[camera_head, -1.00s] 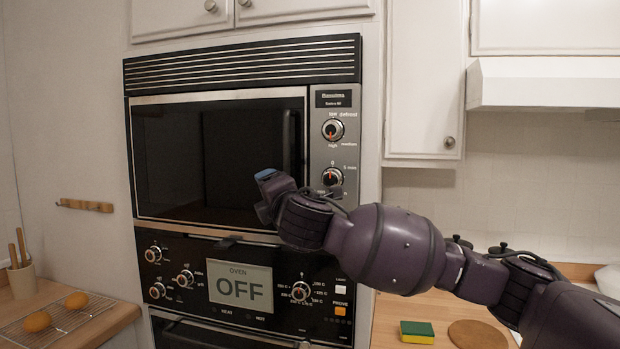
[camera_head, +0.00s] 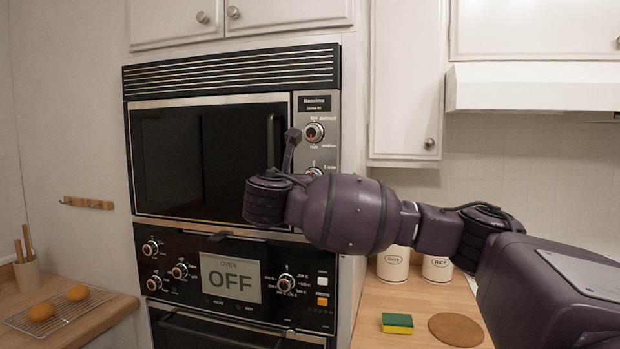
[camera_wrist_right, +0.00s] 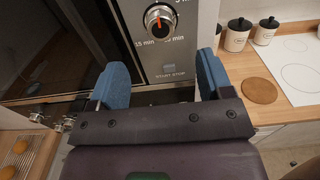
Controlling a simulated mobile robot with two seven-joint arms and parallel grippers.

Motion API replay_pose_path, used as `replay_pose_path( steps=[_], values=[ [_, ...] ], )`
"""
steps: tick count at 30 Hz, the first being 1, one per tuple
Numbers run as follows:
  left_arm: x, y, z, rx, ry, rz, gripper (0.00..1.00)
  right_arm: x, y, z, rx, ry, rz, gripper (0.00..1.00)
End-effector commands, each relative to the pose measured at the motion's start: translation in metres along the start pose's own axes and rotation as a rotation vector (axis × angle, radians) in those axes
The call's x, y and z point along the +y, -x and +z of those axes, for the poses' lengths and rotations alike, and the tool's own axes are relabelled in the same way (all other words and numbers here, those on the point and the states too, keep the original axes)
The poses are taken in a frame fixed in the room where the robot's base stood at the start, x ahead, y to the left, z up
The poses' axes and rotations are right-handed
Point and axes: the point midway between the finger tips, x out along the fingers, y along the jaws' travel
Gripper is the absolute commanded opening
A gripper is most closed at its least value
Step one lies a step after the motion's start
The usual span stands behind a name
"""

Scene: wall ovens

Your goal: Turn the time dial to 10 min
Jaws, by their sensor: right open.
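The time dial (camera_wrist_right: 159,18) is the lower round knob on the microwave's control panel. It is at the top of the right wrist view, with minute marks around it and a red mark on its face. In the head view the dial (camera_head: 314,171) shows just above my right arm, its lower part hidden. My right gripper (camera_wrist_right: 162,75) is open and empty, with its two blue fingers in front of the panel below the dial, apart from it. In the head view its fingers are hidden behind my wrist. My left gripper is out of view.
The power dial (camera_head: 314,132) is above the time dial. The start/stop button (camera_wrist_right: 172,72) lies between my fingers in the wrist view. The microwave door handle (camera_head: 272,140) is left of the panel. The oven panel (camera_head: 170,250) is below. Canisters (camera_head: 393,263) and a sponge (camera_head: 397,323) stand right.

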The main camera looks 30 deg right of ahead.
Motion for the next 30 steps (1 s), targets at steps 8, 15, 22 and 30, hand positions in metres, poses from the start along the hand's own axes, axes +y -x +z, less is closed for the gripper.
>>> replay_pose_path(
  steps=[8, 15, 22, 30],
  values=[
    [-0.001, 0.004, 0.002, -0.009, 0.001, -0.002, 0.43, -0.001, -0.047, 0.0, 0.0, -0.001, -0.004, 0.73],
    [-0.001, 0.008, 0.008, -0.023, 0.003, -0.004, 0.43, -0.001, -0.081, 0.001, 0.0, -0.003, -0.002, 0.73],
    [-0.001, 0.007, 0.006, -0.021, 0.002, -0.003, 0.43, 0.0, -0.096, 0.0, 0.0, -0.003, 0.001, 0.73],
    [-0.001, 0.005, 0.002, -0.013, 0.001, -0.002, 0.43, 0.0, -0.097, 0.0, 0.0, -0.003, 0.001, 0.73]
  ],
)
